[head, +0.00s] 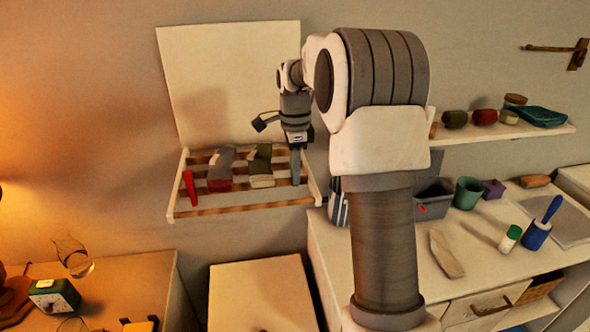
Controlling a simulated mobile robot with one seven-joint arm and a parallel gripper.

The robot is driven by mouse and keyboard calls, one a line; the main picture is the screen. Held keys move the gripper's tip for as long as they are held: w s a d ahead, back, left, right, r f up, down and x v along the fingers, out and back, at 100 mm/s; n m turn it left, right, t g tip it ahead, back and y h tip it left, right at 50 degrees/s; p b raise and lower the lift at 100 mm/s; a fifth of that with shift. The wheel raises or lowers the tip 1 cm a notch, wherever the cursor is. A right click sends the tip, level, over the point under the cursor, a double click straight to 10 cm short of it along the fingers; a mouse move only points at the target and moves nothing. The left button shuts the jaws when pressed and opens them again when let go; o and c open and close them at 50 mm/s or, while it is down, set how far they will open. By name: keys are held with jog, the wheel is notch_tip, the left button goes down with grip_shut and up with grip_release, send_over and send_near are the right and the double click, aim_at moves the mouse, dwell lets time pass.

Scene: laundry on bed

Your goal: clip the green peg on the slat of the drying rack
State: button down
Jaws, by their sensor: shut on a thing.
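The drying rack (240,210) is a pale frame with wooden slats, fixed to the wall at left of centre. My gripper (296,150) points down over the right end of the rack, shut on the narrow grey-green green peg (296,170). The peg hangs upright below the jaws, in front of the slats in this view. I cannot tell whether it touches a slat or is around one. A red peg (190,188) stands at the rack's left end.
A red and grey cloth (220,170) and a green and white cloth (260,167) hang on the rack, left of my gripper. A pale panel (230,80) rises behind. The counter at right holds a green cup (468,193) and several other items.

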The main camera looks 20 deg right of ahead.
jog(key=shift+f+b, duration=0.75)
jog(key=shift+f, duration=0.5)
jog(key=c, duration=0.7)
grip_release()
notch_tip(320, 180, up, 17)
jog(key=shift+r+p, duration=0.1)
jog(key=shift+p, duration=0.7)
jog(key=shift+r, duration=0.1)
